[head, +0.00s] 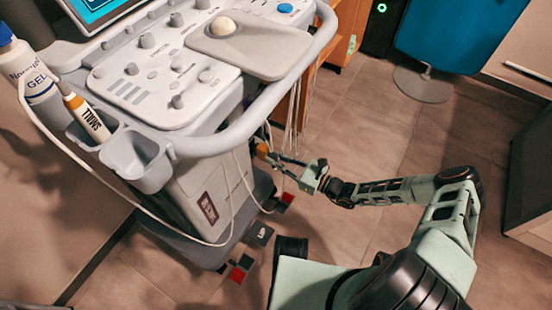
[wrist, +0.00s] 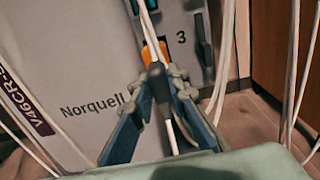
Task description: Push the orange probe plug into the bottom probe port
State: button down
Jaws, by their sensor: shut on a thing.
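The orange probe plug (wrist: 154,51) is in front of the lower end of the grey port panel (wrist: 197,62), beside the printed 3, in the wrist view. I cannot tell whether it is inside the port, which it hides. My gripper (wrist: 160,80) is shut on the plug's dark rear sleeve, and a pale cable trails back between the fingers. In the head view, the plug (head: 263,150) is at the right side of the ultrasound cart (head: 196,190), with my gripper (head: 276,157) reaching in from the right.
White cables hang beside the panel and to the right (wrist: 292,75), close to my gripper. Other plugs are higher on the panel. The cart's handle rail (head: 240,140) curves above my gripper. Open tiled floor (head: 370,130) lies to the right.

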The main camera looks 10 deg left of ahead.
aim_at(261, 152)
jog(key=shift+b+x, duration=0.75)
jog(key=shift+x, duration=2.1)
dwell(4.2)
jog(key=shift+f, duration=0.1)
dwell(0.8)
